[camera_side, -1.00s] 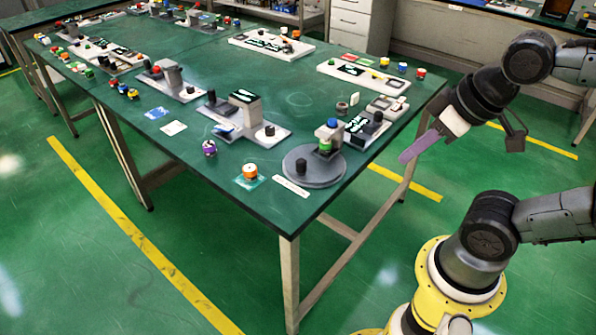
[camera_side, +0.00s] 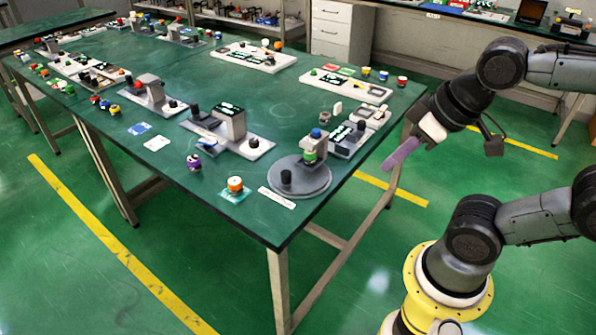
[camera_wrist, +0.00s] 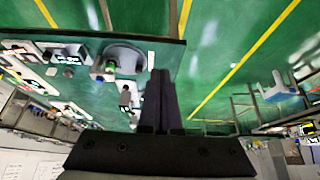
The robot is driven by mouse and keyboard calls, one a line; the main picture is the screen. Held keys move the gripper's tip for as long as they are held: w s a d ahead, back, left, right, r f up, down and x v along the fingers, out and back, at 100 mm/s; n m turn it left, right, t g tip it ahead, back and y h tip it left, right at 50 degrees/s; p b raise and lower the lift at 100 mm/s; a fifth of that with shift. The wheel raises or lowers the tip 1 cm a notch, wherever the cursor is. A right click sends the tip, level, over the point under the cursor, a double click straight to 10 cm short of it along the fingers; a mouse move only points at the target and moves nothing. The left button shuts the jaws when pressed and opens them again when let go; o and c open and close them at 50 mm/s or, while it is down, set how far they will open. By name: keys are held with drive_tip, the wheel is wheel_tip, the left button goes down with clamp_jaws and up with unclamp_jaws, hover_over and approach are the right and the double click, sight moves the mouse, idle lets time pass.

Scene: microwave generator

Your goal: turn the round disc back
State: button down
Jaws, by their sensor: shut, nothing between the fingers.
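The round disc (camera_side: 312,184) is a flat grey plate near the table's front right corner. A dark knob (camera_side: 286,178) stands up on its front left part. At its back edge stands a grey post with a blue top (camera_side: 315,133) and a green part (camera_side: 309,156) below. The disc also shows in the wrist view (camera_wrist: 128,57), partly covered by the post. My gripper (camera_side: 388,166) is off the table's right edge, right of the disc and touching nothing. Its long purple-grey fingers (camera_wrist: 160,75) are together and empty.
A white label strip (camera_side: 277,198) lies in front of the disc. An orange button (camera_side: 235,185) and a purple one (camera_side: 193,162) stand to its left. A black-screened device (camera_side: 347,138) stands behind right. Several other stations fill the table; its front edge is mostly clear.

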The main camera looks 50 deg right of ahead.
drive_tip(key=c, duration=1.3)
unclamp_jaws()
drive_tip(key=o, duration=0.5)
drive_tip(key=w+r, duration=0.2)
drive_tip(key=r, duration=0.1)
drive_tip(key=shift+o, duration=1.4)
drive_tip(key=shift+m, duration=0.3)
drive_tip(key=w+r, duration=0.1)
drive_tip(key=w, duration=0.2)
drive_tip(key=w+r, duration=0.1)
drive_tip(key=shift+w+d+r, duration=0.15)
drive_tip(key=shift+d+r, duration=0.05)
drive_tip(key=shift+r, duration=0.15)
drive_tip(key=m+g, duration=0.2)
drive_tip(key=g, duration=0.4)
hover_over(286, 172)
wheel_tip(286, 172, down, 15)
wheel_tip(286, 172, down, 14)
drive_tip(key=shift+r, duration=0.1)
